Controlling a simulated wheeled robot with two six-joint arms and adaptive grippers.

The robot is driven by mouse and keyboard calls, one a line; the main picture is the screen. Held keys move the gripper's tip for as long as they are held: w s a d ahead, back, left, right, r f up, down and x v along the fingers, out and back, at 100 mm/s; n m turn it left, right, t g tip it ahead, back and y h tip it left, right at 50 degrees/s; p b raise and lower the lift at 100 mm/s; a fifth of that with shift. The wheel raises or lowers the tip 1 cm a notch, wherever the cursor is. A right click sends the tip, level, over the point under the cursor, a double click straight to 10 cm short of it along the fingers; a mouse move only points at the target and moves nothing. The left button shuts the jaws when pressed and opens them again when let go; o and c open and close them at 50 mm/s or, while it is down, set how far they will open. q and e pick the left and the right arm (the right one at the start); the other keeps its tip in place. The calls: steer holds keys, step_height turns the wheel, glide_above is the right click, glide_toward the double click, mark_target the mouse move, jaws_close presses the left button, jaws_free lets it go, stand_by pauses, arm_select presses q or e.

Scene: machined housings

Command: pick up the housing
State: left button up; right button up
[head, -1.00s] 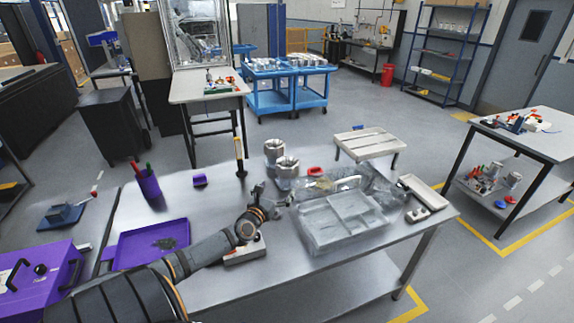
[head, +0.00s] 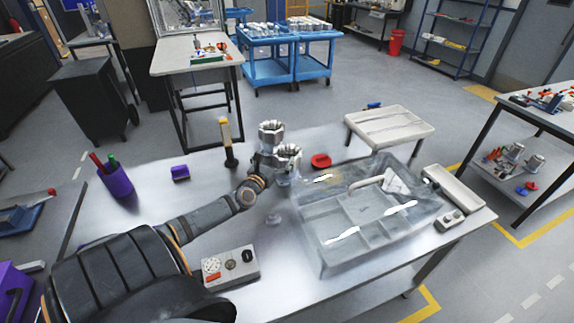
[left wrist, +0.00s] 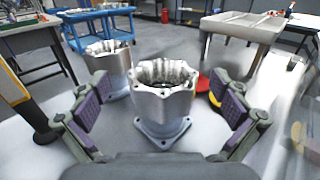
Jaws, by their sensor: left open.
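Two silvery machined housings stand upright on the metal table. The nearer housing (left wrist: 162,100) has a scalloped open rim and a flanged foot; in the head view it (head: 286,158) is partly hidden by my gripper. The other housing (left wrist: 110,66) stands behind it to the left and also shows in the head view (head: 271,134). My left gripper (left wrist: 165,112) is open, with one padded finger on each side of the nearer housing, and gaps show between the pads and its wall. In the head view the left gripper (head: 272,163) is at the housings. My right gripper is not in view.
A clear divided bin (head: 345,240) stands right of the housings, with a red part (head: 321,161) near it. A yellow-topped black post (head: 228,143) stands to the left. A control box (head: 230,268) lies in front, and a purple cup (head: 117,182) stands farther left.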

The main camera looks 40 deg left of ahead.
mark_target(280, 160)
arm_select(q)
step_height(280, 160, down, 4)
steer(key=shift+w+a+r+b, duration=0.1)
steer(key=shift+w+a+b, duration=0.05)
steer(key=shift+b, duration=0.95)
step_height(280, 160, down, 8)
steer(key=b, duration=0.4)
steer(key=shift+r+b, duration=0.25)
steer(key=shift+b, duration=0.1)
steer(key=shift+w+f, duration=0.2)
steer(key=shift+w, duration=0.05)
steer(key=shift+w+a+r, duration=0.15)
steer(key=shift+w+a, duration=0.05)
steer(key=shift+w, duration=0.35)
steer(key=shift+w+a, duration=0.1)
steer(key=shift+w, duration=0.3)
steer(key=b+x, duration=0.2)
steer(key=x, duration=0.2)
steer(key=shift+w, duration=0.2)
steer(key=shift+w+a+b, duration=0.15)
steer(key=shift+w+b, duration=0.15)
steer(key=shift+s+r, duration=0.1)
steer(key=shift+c, duration=0.5)
steer(key=c, duration=1.4)
steer(key=shift+r, duration=0.15)
steer(key=shift+c, duration=0.3)
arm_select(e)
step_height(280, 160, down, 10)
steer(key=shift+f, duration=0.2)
